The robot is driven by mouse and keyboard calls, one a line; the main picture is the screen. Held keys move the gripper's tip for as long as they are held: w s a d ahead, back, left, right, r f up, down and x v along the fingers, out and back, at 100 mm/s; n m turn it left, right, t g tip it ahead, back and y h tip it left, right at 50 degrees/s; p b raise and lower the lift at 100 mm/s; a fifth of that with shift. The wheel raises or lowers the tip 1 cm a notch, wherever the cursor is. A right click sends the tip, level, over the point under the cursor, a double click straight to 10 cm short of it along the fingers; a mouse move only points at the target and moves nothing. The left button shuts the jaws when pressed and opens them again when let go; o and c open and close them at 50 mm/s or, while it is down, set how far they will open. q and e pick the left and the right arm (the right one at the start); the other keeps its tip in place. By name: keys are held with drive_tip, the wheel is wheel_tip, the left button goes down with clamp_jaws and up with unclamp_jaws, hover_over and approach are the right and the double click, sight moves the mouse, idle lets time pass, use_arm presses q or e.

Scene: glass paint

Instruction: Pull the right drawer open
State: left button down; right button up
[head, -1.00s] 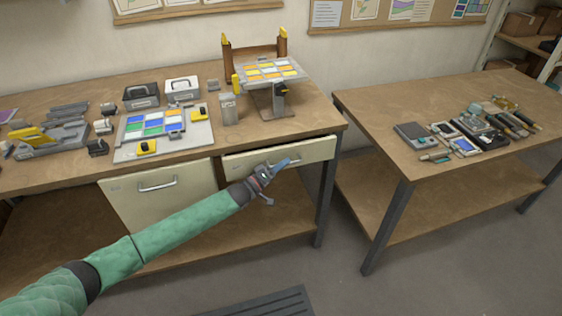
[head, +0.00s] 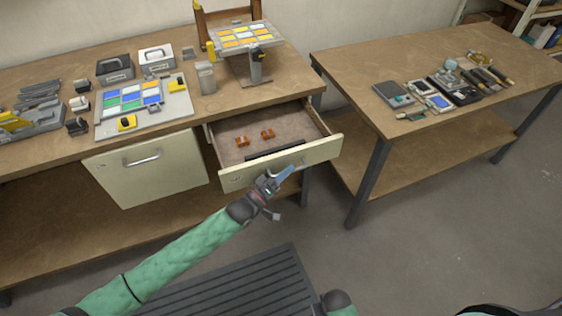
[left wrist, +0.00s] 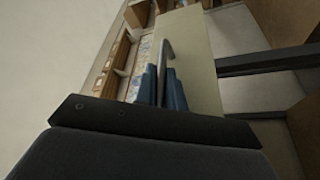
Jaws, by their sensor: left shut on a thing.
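The right drawer (head: 235,181) stands pulled out from under the workbench top, its cream front facing me. Inside lie two small orange-brown pieces (head: 242,141) and a long dark item (head: 275,150) near the front. My left gripper (head: 286,173) is at the middle of the drawer front, shut on its handle. In the left wrist view the metal handle (left wrist: 165,53) runs between the blue fingers (left wrist: 161,90), against the drawer front (left wrist: 200,65). The gripper hides most of the handle in the head view. My right gripper is not in view.
A shut left drawer (head: 150,175) is beside it. The workbench (head: 190,115) holds a paint tray (head: 180,105), boxes and a raised stand (head: 255,65). A second table (head: 350,70) with tools stands to the right. Floor is clear between the tables; a dark grooved mat (head: 250,285) lies in front.

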use_arm(q)
drive_tip(key=shift+s+d, duration=0.15)
drive_tip(key=shift+s, duration=0.2)
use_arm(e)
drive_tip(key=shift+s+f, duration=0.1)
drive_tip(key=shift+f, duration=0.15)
use_arm(q)
drive_tip(key=c, duration=1.5)
unclamp_jaws()
